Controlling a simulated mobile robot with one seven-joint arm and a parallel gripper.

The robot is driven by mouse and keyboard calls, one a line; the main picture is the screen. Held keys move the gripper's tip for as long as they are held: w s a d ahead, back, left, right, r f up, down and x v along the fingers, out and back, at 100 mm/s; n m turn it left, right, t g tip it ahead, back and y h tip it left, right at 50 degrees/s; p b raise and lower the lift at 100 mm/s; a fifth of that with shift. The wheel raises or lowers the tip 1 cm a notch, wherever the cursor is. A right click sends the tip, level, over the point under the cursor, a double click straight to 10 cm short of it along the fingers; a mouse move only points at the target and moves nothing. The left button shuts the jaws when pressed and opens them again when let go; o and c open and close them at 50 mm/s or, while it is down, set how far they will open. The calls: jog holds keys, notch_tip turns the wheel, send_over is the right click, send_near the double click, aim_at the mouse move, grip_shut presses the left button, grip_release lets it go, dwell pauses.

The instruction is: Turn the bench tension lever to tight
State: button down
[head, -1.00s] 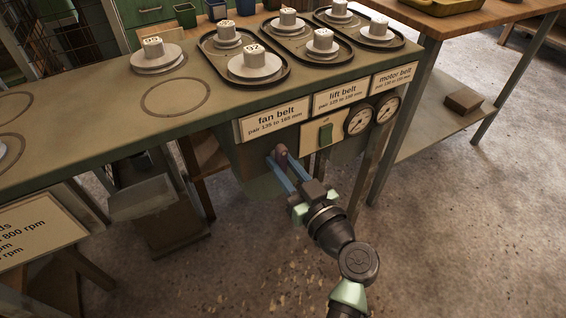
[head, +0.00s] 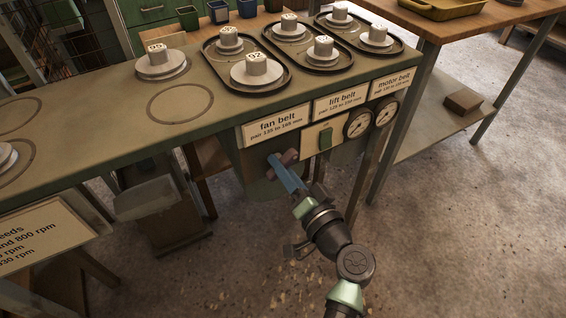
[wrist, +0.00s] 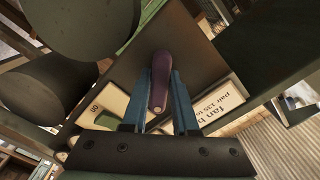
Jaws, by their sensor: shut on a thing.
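The tension lever is a dark reddish-purple handle (head: 288,157) on the front of the bench, below the fan belt sign. In the wrist view the lever (wrist: 161,82) stands lengthwise between my blue fingers. My gripper (head: 279,168) is shut on the lever, and its fingers hide part of it in the head view. The gripper also shows in the wrist view (wrist: 160,108), with a finger on each side of the lever. In the head view the lever lies tilted, its visible end to the upper right. I cannot read any tight mark.
The green bench (head: 100,122) carries trays (head: 245,82) with several pulleys. A green switch (head: 325,139) and two gauges (head: 359,124) sit right of the lever, under the signs (head: 276,127). A bench leg (head: 377,160) stands to the right.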

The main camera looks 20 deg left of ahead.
jog(key=m+p, duration=0.1)
jog(key=m, duration=0.2)
jog(key=shift+r+m+p, duration=0.1)
jog(key=shift+m+p, duration=0.25)
jog(key=shift+m, duration=0.05)
jog(key=shift+s+m+p, duration=0.1)
jog(key=shift+m+p, duration=0.9)
jog(key=shift+m, duration=1)
jog(key=c, duration=0.7)
grip_release()
jog(key=p+v, duration=0.3)
jog(key=v, duration=1)
